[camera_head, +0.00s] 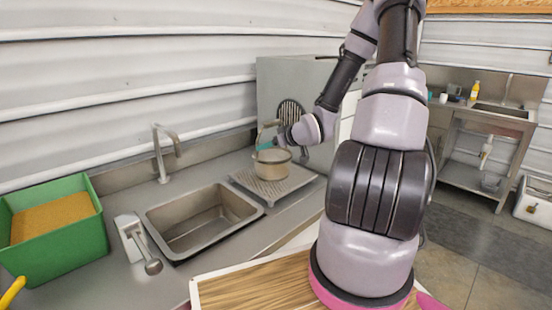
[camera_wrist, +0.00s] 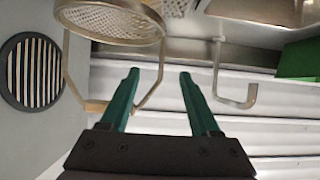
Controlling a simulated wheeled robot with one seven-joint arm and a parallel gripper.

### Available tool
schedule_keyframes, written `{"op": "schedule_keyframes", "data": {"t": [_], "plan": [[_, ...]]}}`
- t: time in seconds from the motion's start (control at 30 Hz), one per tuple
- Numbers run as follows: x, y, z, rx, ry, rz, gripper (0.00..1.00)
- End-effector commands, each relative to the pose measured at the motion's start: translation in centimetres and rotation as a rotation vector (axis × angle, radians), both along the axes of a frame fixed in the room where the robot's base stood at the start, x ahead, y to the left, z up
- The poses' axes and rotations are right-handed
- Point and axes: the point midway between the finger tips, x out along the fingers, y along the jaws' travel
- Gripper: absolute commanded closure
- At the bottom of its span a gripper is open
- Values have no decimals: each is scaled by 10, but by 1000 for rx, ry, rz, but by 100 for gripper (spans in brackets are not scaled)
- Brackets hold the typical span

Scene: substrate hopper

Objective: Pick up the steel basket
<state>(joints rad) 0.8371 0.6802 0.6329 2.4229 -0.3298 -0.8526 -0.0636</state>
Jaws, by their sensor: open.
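The steel basket (camera_head: 271,166), a round mesh basket with a raised bail handle, stands on the ribbed drainboard (camera_head: 243,184) right of the sink. In the wrist view the basket (camera_wrist: 112,22) is at the upper left, its handle reaching down toward my gripper, with a tan grip (camera_wrist: 96,106) by the left finger. My gripper (camera_wrist: 158,74) is open, with two teal fingers apart and nothing seen held between them. The left finger overlaps the handle's crossbar; I cannot tell whether they touch. In the head view my gripper (camera_head: 267,150) is at the basket, partly hidden by my wrist.
A sink (camera_head: 200,218) and a faucet (camera_head: 162,150) are left of the basket. A green bin (camera_head: 60,230) of brown material stands far left. A grey cabinet with a round vent (camera_head: 290,112) stands behind the basket. A wooden board (camera_head: 250,288) is in front.

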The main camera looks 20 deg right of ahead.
Motion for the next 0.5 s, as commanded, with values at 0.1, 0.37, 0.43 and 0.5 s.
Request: {"op": "schedule_keyframes", "data": {"t": [0.1, 0.37, 0.43, 0.5], "plan": [[15, 8, -9, 3, -2, 4, 37], [40, 17, -24, 2, 1, 1, 37], [44, 18, -27, 1, 2, 1, 37], [51, 19, -30, 1, 0, 2, 37]]}}
